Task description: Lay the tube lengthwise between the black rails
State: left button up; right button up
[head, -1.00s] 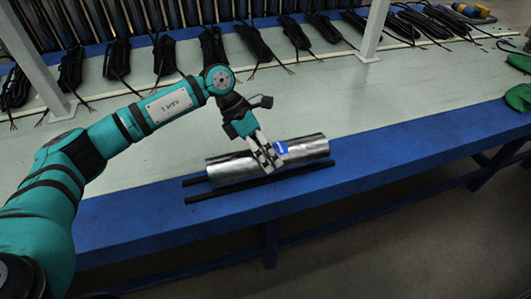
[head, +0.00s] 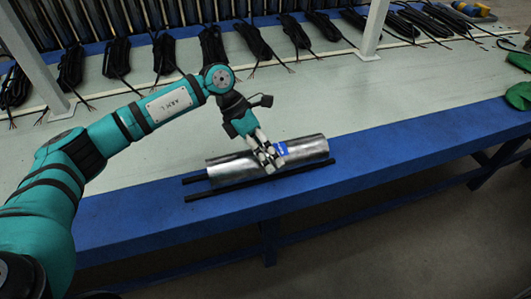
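The silvery metal tube (head: 305,152) lies lengthwise, roughly parallel to the two black rails, near the table's front edge. A blue label shows at its middle. The near rail (head: 210,193) runs in front of it. Only the left end of the far rail (head: 195,179) shows; the tube hides the rest. From this angle I cannot tell whether the tube rests fully down between the rails. My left gripper (head: 272,163) has its fingers over the tube's middle, beside the label. Whether the fingers clamp it is unclear. My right gripper is not in view.
The pale tabletop (head: 330,100) has a blue front border (head: 400,163) and is clear behind the tube. Several black cable bundles (head: 254,42) lie along the back. A white post (head: 374,30) stands at the back right. Green items (head: 518,96) lie at the right edge.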

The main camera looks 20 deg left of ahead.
pick_arm(q)
jog(key=shift+f, duration=0.15)
jog(key=v, duration=1.2)
dwell(0.5)
